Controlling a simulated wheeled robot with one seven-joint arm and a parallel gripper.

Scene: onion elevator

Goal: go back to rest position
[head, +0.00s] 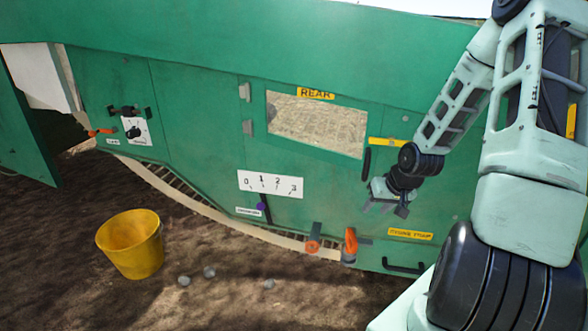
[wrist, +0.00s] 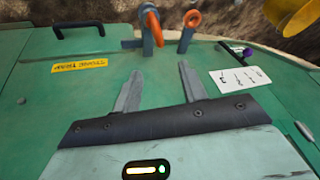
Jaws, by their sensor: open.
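My gripper (head: 386,207) hangs in front of the green machine panel (head: 215,130), below and right of its window, in the head view. In the wrist view my gripper (wrist: 158,82) has its two fingers spread apart with nothing between them. The fingers lie over the green panel, below two orange-tipped handles (wrist: 192,20). My arm comes in from the right side of the head view.
A numbered scale (head: 270,183) with a purple-knobbed lever (head: 262,206) is left of my gripper. Orange handles (head: 351,241) stick out low on the panel. A yellow bucket (head: 130,245) and several grey stones (head: 209,272) lie on brown ground. A door (head: 27,135) stands open at far left.

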